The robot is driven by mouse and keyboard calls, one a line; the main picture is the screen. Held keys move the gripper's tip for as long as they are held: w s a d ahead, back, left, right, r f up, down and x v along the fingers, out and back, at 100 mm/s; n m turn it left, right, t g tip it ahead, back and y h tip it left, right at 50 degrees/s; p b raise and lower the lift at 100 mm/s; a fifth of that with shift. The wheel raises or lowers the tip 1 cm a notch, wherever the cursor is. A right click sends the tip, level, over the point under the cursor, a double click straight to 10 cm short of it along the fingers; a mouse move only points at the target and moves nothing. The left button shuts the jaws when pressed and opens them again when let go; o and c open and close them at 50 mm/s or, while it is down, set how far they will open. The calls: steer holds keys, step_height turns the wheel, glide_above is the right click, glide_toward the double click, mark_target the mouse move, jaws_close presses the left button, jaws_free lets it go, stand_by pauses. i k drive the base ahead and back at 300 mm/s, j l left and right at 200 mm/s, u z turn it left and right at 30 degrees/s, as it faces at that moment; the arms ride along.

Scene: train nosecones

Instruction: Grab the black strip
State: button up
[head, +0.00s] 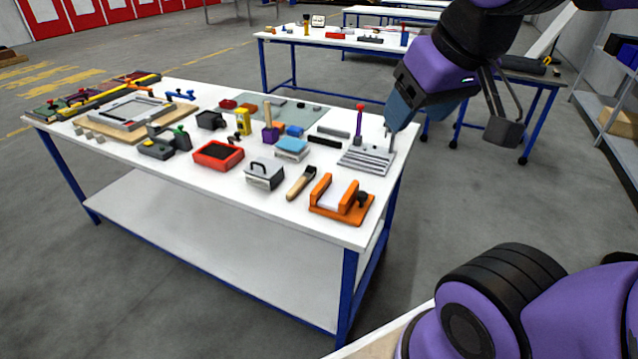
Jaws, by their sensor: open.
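The black strip (324,142) is a short, thin, dark bar lying flat on the white worktable (215,265), right of the middle. It lies just right of a blue-topped block and left of a grey slotted plate. My gripper (390,129) is open and points down from the upper right, above the table's right end. It is to the right of the black strip and apart from it. The fingers are small in this view and partly hidden by the gripper body.
A grey strip (333,131) lies just behind the black one. The slotted plate (367,159) with an upright purple-and-red tool (359,120) stands nearby. The blue-topped block (292,147), a brush (301,183) and an orange fixture (341,200) are close. More tools crowd the left.

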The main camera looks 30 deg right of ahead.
mark_target(317, 140)
steer(key=l+u, duration=0.1)
steer(key=u, duration=0.4)
steer(key=i+l+u, duration=0.1)
steer(key=l+u, duration=0.35)
steer(key=l, duration=0.2)
steer(key=l+u, duration=0.45)
steer(key=l, duration=0.7)
steer(key=k+l+u, duration=0.1)
steer(key=l, duration=0.4)
steer(key=k+l, duration=0.1)
steer(key=l, duration=0.4)
steer(key=k+l, duration=0.1)
steer(key=l, duration=0.35)
steer(key=k+l+u, duration=0.1)
steer(key=l, duration=0.4)
steer(key=k+l, duration=0.1)
steer(key=l, duration=0.4)
